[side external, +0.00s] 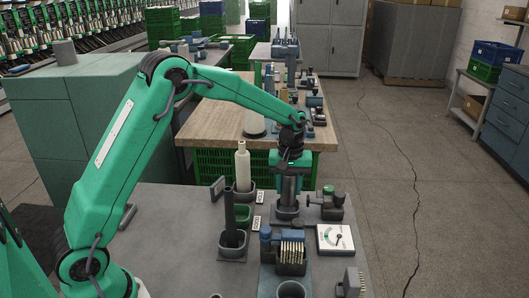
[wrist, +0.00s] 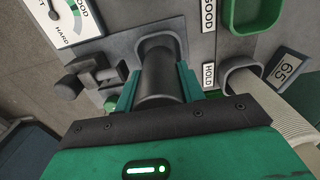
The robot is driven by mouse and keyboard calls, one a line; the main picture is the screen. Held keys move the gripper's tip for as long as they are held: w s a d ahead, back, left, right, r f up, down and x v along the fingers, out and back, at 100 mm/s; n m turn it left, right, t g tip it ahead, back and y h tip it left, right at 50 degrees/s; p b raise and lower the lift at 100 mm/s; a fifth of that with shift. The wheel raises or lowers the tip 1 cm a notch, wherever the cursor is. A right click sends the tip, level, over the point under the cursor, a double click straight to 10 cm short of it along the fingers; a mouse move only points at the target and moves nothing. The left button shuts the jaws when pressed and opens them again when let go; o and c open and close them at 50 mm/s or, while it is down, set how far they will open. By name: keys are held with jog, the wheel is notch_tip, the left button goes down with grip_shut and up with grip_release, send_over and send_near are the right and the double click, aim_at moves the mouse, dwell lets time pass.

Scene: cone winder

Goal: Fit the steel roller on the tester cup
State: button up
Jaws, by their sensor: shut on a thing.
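My gripper (side external: 290,188) points straight down over the grey bench at the tester. It is shut on the steel roller (wrist: 160,78), a dark grey upright cylinder between the two green fingers in the wrist view. The tester cup (side external: 287,213) is a grey rounded cup directly below the gripper. In the wrist view the cup rim (wrist: 181,44) shows around the roller's far end. The roller lines up with the cup; how deep its lower end sits is hidden. The tester dial (side external: 335,238) lies right of the cup and also shows in the wrist view (wrist: 72,18).
A green-and-dark clamp (side external: 328,203) stands close right of the cup. A pale cone (side external: 243,165) and a dark tube (side external: 229,208) stand in holders to the left. Bare bench (side external: 165,225) lies further left.

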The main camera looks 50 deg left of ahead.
aim_at(288, 196)
jog(key=shift+f, duration=1.9)
dwell(1.5)
jog(key=o, duration=1.7)
jog(key=shift+o, duration=0.2)
jog(key=shift+w+r, duration=0.1)
jog(key=shift+r, duration=0.05)
jog(key=shift+w+d+r, duration=0.1)
jog(key=shift+r, duration=1.45)
jog(key=shift+s+r, duration=0.2)
jog(key=shift+r, duration=2.1)
jog(key=shift+r, duration=0.15)
